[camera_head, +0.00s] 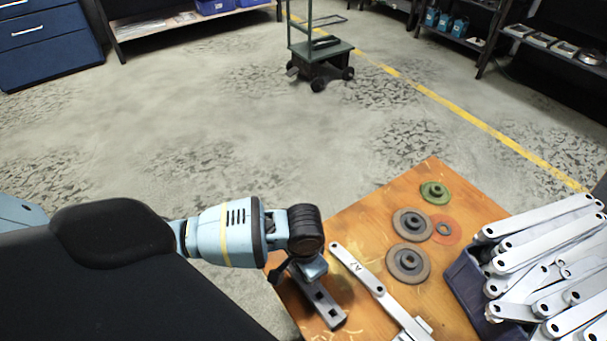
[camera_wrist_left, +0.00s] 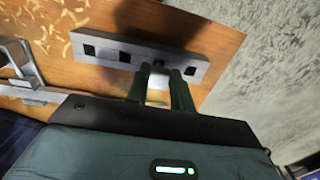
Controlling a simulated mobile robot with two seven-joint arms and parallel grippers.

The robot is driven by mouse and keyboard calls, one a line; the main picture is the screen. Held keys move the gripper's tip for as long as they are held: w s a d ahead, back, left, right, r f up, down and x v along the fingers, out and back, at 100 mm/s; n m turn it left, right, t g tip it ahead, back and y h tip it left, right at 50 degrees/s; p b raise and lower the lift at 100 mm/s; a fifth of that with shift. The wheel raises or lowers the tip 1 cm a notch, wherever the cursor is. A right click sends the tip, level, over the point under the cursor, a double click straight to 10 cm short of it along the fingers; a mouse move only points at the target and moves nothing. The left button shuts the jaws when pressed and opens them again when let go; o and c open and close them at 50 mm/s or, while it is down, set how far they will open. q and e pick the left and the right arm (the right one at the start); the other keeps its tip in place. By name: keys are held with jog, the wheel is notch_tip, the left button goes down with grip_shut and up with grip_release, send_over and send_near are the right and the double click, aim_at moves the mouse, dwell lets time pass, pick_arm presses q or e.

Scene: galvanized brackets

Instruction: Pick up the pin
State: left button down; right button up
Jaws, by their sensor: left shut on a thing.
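My left gripper (camera_head: 308,268) reaches down at the left edge of the wooden table, over a grey bar with square holes (camera_head: 325,305). In the left wrist view, the gripper's two dark fingers (camera_wrist_left: 159,82) are closed around a small pale piece, which looks like the pin (camera_wrist_left: 157,86). The piece sits right beside the holed bar (camera_wrist_left: 110,53); I cannot tell whether it is in one of the holes. The pin is hidden behind the gripper in the head view. My right gripper is not in view.
A flat link arm (camera_head: 358,268) and a bracket (camera_head: 411,328) lie right of the bar. Round flanged discs (camera_head: 408,262) sit further right on the table (camera_head: 368,208). A dark bin (camera_head: 464,284) heaped with galvanized brackets (camera_head: 540,270) stands at the right. A cart (camera_head: 320,52) is on the floor beyond.

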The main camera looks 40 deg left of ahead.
pick_arm(q)
jog(key=s+d+r+p, duration=0.2)
jog(key=s+d, duration=0.8)
jog(key=s, duration=0.2)
jog(key=shift+d, duration=0.3)
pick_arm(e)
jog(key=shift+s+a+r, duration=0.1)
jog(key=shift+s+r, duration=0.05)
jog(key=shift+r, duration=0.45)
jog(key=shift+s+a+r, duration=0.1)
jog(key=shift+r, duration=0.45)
